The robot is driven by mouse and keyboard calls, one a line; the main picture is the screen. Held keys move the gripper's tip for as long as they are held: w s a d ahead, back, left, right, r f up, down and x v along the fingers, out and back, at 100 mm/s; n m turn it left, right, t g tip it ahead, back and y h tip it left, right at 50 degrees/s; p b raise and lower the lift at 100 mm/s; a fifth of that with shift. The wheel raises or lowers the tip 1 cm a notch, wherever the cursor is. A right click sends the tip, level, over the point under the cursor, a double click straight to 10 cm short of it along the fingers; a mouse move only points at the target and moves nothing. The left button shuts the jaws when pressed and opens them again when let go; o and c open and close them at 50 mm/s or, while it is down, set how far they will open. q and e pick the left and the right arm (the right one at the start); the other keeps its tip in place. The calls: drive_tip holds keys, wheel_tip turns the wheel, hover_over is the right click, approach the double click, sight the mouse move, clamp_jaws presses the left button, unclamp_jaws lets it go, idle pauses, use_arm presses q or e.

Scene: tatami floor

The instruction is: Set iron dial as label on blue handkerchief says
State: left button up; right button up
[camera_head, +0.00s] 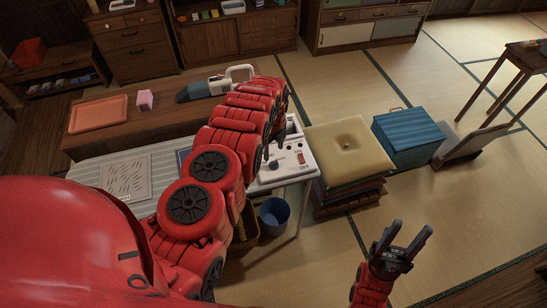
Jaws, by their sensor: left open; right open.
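A white control panel (296,170) with a dark round knob (274,164) and a red switch (301,158) sits at the right end of the striped ironing board (95,174). My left arm covers the panel's left part. My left gripper (268,150) is mostly hidden by its arm, its dark tip just above the knob; contact cannot be told. A sliver of blue cloth (183,157) shows beside the arm; no label on it is visible. An iron-like appliance (215,87) with a white handle lies on the wooden table behind. My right gripper (401,243) is open and empty over the floor.
A grey patterned cloth (125,178) lies on the board. An orange tray (98,114) and pink box (145,100) sit on the table. A blue bin (274,216), stacked cushions (345,148) and teal box (408,136) stand right. Tatami at lower right is clear.

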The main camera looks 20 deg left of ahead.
sight(274, 162)
use_arm(q)
wheel_tip(274, 162, down, 4)
drive_tip(key=shift+w+r+b, duration=0.1)
drive_tip(key=shift+b, duration=0.25)
wheel_tip(274, 162, down, 2)
drive_tip(key=shift+f+b, duration=0.15)
drive_tip(key=shift+b, duration=0.85)
drive_tip(key=shift+f+b, duration=0.3)
drive_tip(key=shift+f, duration=0.1)
drive_tip(key=shift+r, duration=0.1)
drive_tip(key=shift+c, duration=0.6)
clamp_jaws()
